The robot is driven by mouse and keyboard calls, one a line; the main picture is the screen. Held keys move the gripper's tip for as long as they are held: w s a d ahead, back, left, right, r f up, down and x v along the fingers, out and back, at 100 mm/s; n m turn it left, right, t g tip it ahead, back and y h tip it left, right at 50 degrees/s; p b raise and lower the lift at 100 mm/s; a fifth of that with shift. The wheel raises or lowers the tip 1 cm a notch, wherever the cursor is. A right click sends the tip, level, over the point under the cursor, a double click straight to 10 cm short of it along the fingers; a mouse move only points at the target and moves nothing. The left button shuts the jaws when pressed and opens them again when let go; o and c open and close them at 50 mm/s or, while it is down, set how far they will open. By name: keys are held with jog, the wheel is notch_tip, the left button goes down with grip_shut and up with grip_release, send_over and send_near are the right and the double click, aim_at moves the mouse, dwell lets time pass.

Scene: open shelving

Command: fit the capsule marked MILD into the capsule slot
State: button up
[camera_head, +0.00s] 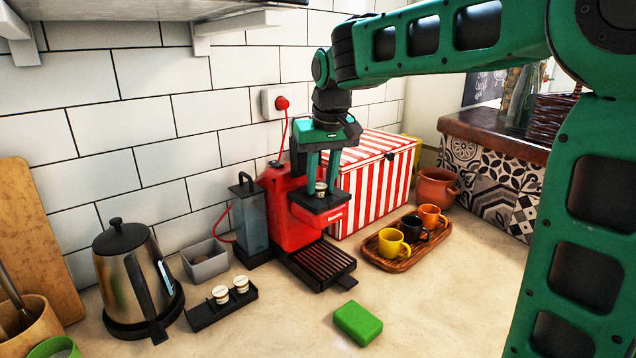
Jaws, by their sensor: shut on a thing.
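My gripper (321,185) points down in front of the red coffee machine (290,224). It is shut on a small pale capsule (320,190), whose label is too small to read. The capsule is at the black head (328,206) that juts from the machine's front, where the capsule slot appears to be. I cannot tell whether the capsule is in the slot or just above it. Two other pale capsules, a left one (220,294) and a right one (241,284), stand in a black holder (206,316); their markings are not legible either.
The machine's drip tray (318,264) is empty. A wooden tray (398,264) with yellow, black and orange cups and a striped box (375,187) stand to the right. A green block (358,323) lies in front. A kettle (130,275) and grey bin (205,261) stand left.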

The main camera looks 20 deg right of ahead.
jog(key=shift+f, duration=0.15)
jog(key=shift+s+f, duration=0.3)
jog(key=shift+f, duration=0.3)
jog(key=o, duration=1)
jog(key=shift+o, duration=0.2)
jog(key=shift+w+r, duration=0.2)
jog(key=shift+r, duration=0.25)
jog(key=v, duration=1.2)
jog(key=shift+w+r, duration=0.15)
jog(key=shift+r, duration=0.15)
jog(key=s+d+f+m+g, duration=0.1)
jog(key=s+d+f+m, duration=0.1)
jog(key=s+d+f, duration=0.7)
jog(key=s+d+f+m+g, duration=0.1)
jog(key=s+d+f, duration=0.3)
jog(key=s+f, duration=0.4)
jog(key=s+d+f+m+g, duration=0.1)
jog(key=s+d+f+m, duration=0.2)
jog(key=s+f, duration=0.6)
jog(key=s+d, duration=0.1)
jog(key=s, duration=0.4)
jog(key=shift+d+r, duration=0.1)
